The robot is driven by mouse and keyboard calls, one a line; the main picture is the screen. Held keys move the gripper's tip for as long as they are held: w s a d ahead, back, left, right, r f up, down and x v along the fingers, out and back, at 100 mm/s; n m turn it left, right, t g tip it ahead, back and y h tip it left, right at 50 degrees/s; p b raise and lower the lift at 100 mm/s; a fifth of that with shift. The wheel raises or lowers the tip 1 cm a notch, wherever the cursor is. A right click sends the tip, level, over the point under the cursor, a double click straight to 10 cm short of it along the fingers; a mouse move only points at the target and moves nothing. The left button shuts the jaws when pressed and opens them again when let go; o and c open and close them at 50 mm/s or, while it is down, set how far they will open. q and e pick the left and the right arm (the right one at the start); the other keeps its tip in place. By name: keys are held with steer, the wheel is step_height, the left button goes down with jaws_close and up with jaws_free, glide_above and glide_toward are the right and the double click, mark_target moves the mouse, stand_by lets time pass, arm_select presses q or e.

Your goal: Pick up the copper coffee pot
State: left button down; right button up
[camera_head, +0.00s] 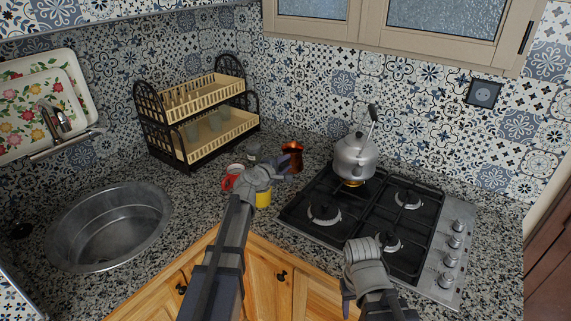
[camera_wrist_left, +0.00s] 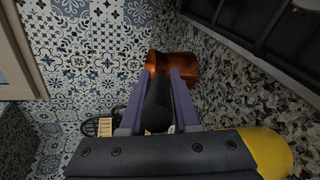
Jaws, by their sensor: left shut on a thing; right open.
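The copper coffee pot (camera_head: 292,154) stands on the granite counter left of the hob, near the tiled wall. In the left wrist view its copper body (camera_wrist_left: 182,67) is just beyond the fingertips, and its dark handle (camera_wrist_left: 157,108) lies between the purple fingers. My left gripper (camera_head: 283,169) is shut on this handle; it also shows in the left wrist view (camera_wrist_left: 160,82). In the head view the gripper hides the handle and part of the pot's lower side. My right gripper (camera_head: 347,298) is open and empty near the front edge of the hob; its fingers are partly hidden.
A steel kettle (camera_head: 354,160) stands on the black gas hob (camera_head: 330,195) to the right. A red mug (camera_head: 230,177) and a yellow object (camera_head: 263,199) are beside my left gripper. A dish rack (camera_head: 188,157) and a round sink (camera_head: 108,228) are left.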

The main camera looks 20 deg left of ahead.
arm_select(q)
steer(key=shift+r+p, duration=3.15)
steer(key=shift+r, duration=0.4)
steer(key=c, duration=1.2)
jaws_free()
steer(key=shift+c, duration=0.2)
jaws_close()
